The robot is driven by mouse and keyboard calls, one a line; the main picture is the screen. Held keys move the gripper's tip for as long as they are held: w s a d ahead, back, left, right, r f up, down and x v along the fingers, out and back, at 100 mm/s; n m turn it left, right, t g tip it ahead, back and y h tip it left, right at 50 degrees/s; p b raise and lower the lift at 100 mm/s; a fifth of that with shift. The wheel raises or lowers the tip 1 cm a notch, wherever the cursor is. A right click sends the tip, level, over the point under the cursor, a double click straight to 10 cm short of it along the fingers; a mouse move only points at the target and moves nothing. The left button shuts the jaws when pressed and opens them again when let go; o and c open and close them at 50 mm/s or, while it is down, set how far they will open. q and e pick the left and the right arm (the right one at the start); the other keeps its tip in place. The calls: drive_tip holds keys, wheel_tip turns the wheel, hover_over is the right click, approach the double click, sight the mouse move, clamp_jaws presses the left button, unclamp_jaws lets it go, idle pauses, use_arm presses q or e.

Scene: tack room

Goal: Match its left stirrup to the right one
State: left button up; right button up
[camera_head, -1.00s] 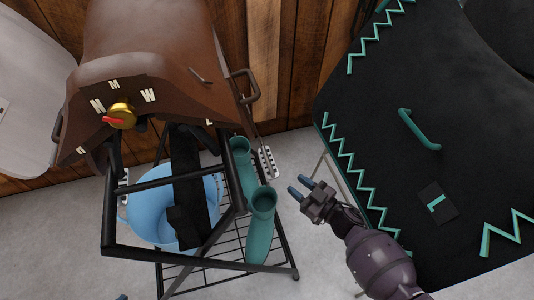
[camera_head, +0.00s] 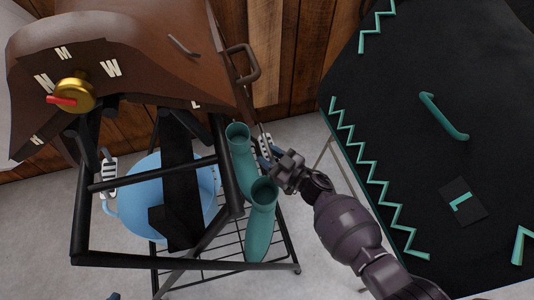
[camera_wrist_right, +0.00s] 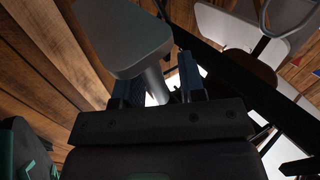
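A brown saddle (camera_head: 130,50) sits on a black metal stand (camera_head: 150,258). One stirrup (camera_head: 109,178), with a pale perforated tread, hangs at the picture's left side of the stand. The other stirrup (camera_head: 266,146) hangs at the right, beside the teal tubes. My right gripper (camera_head: 270,158) is at this right stirrup and partly covers it. In the right wrist view its blue fingers (camera_wrist_right: 160,85) stand apart, with a grey stem (camera_wrist_right: 155,84) below a grey block (camera_wrist_right: 122,38) between them; a gap shows. A small blue tip at the head view's bottom edge may be my left gripper (camera_head: 114,296).
A gold dial (camera_head: 76,95) with a red pointer is on the saddle's end. Teal tubes (camera_head: 262,225) and a blue bucket (camera_head: 150,215) stand within the stand. A black panel with teal zigzags (camera_head: 400,130) is close on the right. A wooden wall (camera_head: 285,60) is behind.

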drive_tip(key=shift+w+a, duration=0.25)
drive_tip(key=shift+a, duration=0.05)
clamp_jaws()
use_arm(q)
drive_tip(key=shift+r, duration=0.1)
drive_tip(key=p, duration=0.4)
drive_tip(key=shift+s+a+r+n+g, duration=0.25)
drive_tip(key=shift+s+r+n+g, duration=0.05)
drive_tip(key=shift+s+g, duration=0.1)
use_arm(e)
wheel_tip(320, 180, up, 6)
drive_tip(key=a, duration=0.1)
drive_tip(key=shift+s+a, duration=0.15)
drive_tip(key=shift+s, duration=0.05)
